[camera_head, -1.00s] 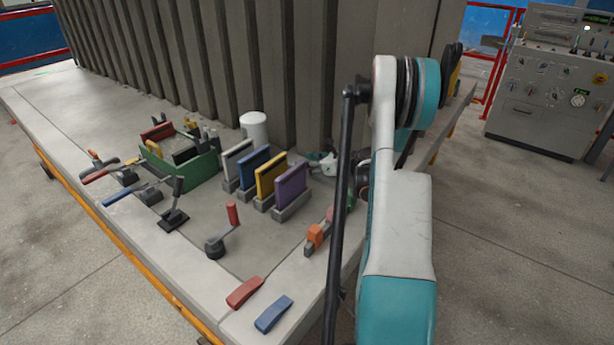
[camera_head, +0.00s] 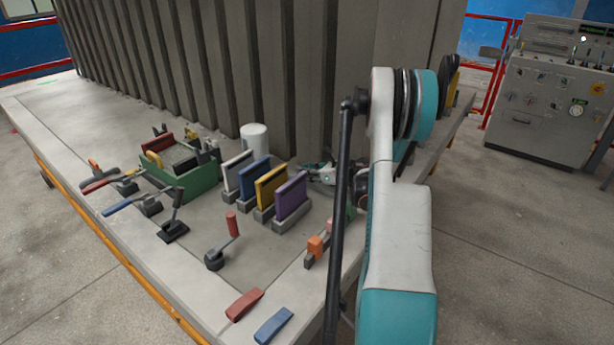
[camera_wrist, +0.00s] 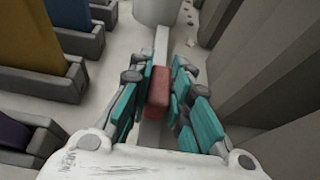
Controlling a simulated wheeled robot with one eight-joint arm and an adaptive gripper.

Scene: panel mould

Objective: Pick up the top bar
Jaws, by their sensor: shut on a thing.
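In the wrist view, the top bar (camera_wrist: 161,45) appears as a long pale grey bar with a red block-shaped grip (camera_wrist: 158,92) on it. My gripper (camera_wrist: 157,74) has its teal fingers on both sides of the red grip and is shut on it. The bar runs ahead from the fingers toward a white cylinder. In the head view, my gripper (camera_head: 325,172) is partly visible behind the purple panel, beside the ribbed wall. The bar is hidden there, and whether it is clear of the surface below cannot be told.
White, blue, yellow and purple (camera_head: 291,197) panels stand in grey holders left of my gripper. The white cylinder (camera_head: 254,140) and ribbed wall (camera_head: 305,80) are close by. A green box (camera_head: 190,182) and several levers occupy the left. The front table corner holds red and blue blocks.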

